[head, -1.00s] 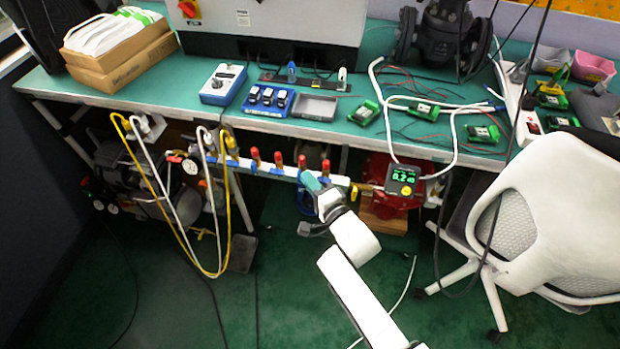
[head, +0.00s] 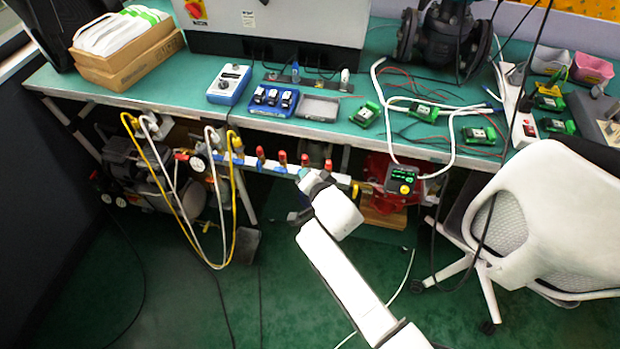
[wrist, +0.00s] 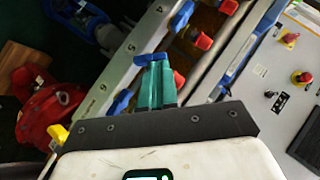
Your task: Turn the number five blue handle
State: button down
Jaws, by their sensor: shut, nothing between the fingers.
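A pale valve bar (head: 250,163) runs under the bench's front edge, with red-topped fittings along it. In the wrist view the same bar crosses diagonally, with a blue handle (wrist: 182,15) above my fingers and another blue handle (wrist: 122,103) to their lower left. My gripper (wrist: 155,66) is shut and empty, its teal fingers side by side. A blue piece (wrist: 150,58) lies right at the fingertips; I cannot tell whether they touch it.
Red fittings (wrist: 203,41) stand close right of my fingers. Yellow and white hoses (head: 236,205) hang to the left. A red device (head: 385,180) with a green display is at the right, near a white chair (head: 555,220). Green floor lies open in front.

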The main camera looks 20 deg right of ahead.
jog(key=n+g+h, duration=0.1)
jog(key=w+a+n+g+h+b, duration=0.1)
jog(key=g+h, duration=0.1)
jog(key=a+n+g+h+b, duration=0.1)
jog(key=shift+w+r+n, duration=0.2)
jog(key=shift+w+n, duration=0.1)
jog(key=shift+w, duration=0.05)
jog(key=shift+a+b, duration=0.15)
jog(key=shift+b, duration=0.15)
jog(key=shift+r, duration=0.1)
dwell(0.7)
jog(key=shift+r+p, duration=0.6)
jog(key=shift+r, duration=0.2)
